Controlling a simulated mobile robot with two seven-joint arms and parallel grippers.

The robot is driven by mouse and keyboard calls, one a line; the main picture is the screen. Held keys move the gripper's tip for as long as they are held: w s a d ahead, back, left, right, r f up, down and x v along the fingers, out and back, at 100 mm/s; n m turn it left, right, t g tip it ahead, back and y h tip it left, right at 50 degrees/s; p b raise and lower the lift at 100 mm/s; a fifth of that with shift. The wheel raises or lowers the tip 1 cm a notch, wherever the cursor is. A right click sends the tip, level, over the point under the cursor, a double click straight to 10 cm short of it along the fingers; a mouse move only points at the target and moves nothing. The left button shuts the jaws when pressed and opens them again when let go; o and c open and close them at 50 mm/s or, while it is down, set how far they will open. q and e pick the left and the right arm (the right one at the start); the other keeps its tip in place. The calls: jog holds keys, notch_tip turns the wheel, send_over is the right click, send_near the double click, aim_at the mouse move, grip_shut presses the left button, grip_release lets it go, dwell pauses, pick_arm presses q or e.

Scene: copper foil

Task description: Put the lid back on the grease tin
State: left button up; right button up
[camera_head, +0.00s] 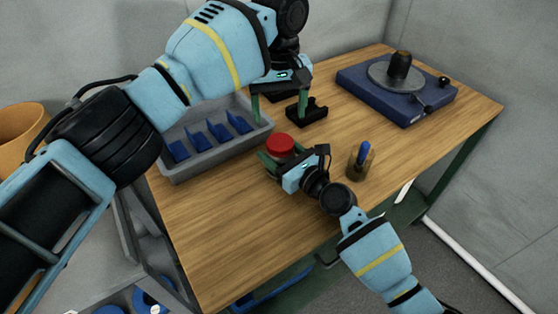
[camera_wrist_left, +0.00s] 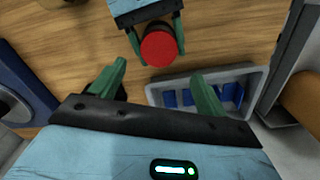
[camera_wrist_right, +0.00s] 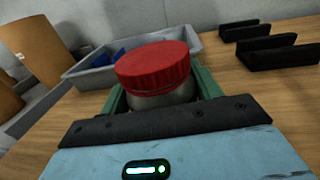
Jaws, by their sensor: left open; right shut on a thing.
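The grease tin (camera_wrist_right: 165,98) is a short metallic tin between the green fingers of my right gripper (camera_head: 280,152). The red lid (camera_wrist_right: 153,66) sits on top of the tin in the right wrist view; I cannot tell if it is fully seated. The lid also shows in the head view (camera_head: 280,145) and, from above, in the left wrist view (camera_wrist_left: 159,48). My right gripper is shut on the tin near the middle of the table. My left gripper (camera_head: 279,106) is open and empty, above and behind the tin, apart from the lid.
A grey tray (camera_head: 183,173) with blue dividers stands left of the tin. Black brackets (camera_head: 308,112) lie behind it. A cup (camera_head: 357,167) holding something blue stands to the right. A blue machine with a round plate (camera_head: 385,78) is at the back right. The front of the wooden table (camera_head: 215,245) is clear.

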aim_at(280, 142)
pick_arm(q)
jog(key=shift+f, duration=0.1)
pick_arm(e)
grip_shut()
pick_arm(q)
jog(key=shift+f, duration=3.95)
jog(key=shift+c, duration=0.2)
jog(key=c, duration=0.9)
jog(key=m, duration=0.4)
jog(key=shift+d, duration=0.1)
jog(key=shift+c, duration=0.3)
jog(key=m, duration=0.7)
jog(key=shift+m, duration=0.4)
jog(key=m, duration=0.3)
jog(key=shift+m, duration=0.3)
jog(key=o, duration=1.2)
jog(key=shift+c, duration=0.2)
